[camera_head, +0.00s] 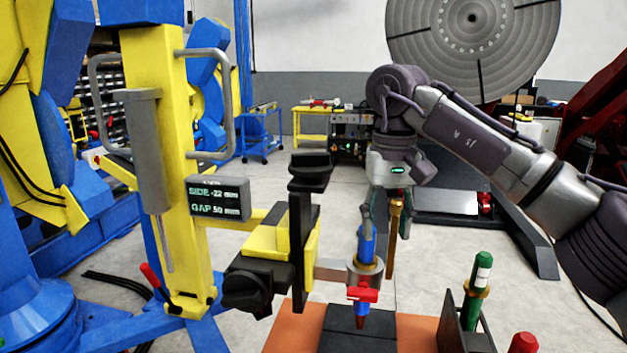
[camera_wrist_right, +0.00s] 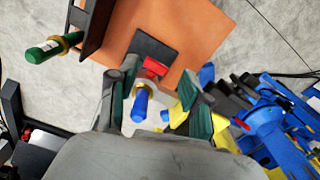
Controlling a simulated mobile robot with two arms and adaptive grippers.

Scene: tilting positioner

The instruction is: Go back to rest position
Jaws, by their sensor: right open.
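My right gripper (camera_head: 382,212) hangs fingers down from the arm that comes in from the right. It is open. A blue rod-like tool (camera_head: 366,247) stands upright in a ring holder with a red clamp (camera_head: 361,294), just below the gripper. In the right wrist view, the blue tool (camera_wrist_right: 140,104) shows between the two spread fingers of the right gripper (camera_wrist_right: 158,104); I cannot tell whether they touch it. A thin brass-coloured rod (camera_head: 394,240) shows beside the fingers. My left gripper is not in view.
A yellow stand with a display (camera_head: 219,199) reading SIDE -22 mm, GAP 50 mm is at left. A green tool (camera_head: 475,290) stands in a black rack (camera_head: 452,325) at right. An orange mat (camera_head: 283,330) lies below. A large round grey plate (camera_head: 472,55) stands behind. Open floor lies between.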

